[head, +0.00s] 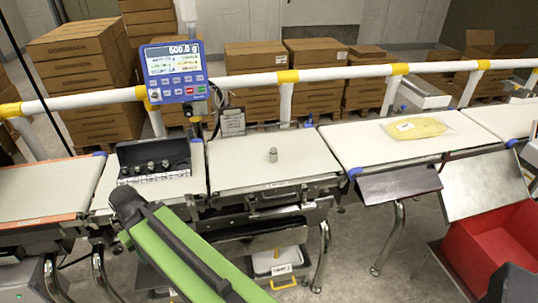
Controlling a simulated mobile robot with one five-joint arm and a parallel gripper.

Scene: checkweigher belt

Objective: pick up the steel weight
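The steel weight (272,155) is a small grey cylinder with a narrower knob on top. It stands upright on the pale middle belt (235,172), a little right of the belt's centre, with nothing touching it. The green and black arm in the lower left is mine; it lies in front of the belts, left of the weight and apart from it. I cannot make out gripper fingers anywhere in this view.
An open black case (153,160) with several small weights sits left of the middle belt. The blue display (176,72) reads 500.0 g. A clear bag of yellowish contents (416,128) lies on the right belt. A red bin (497,250) stands lower right.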

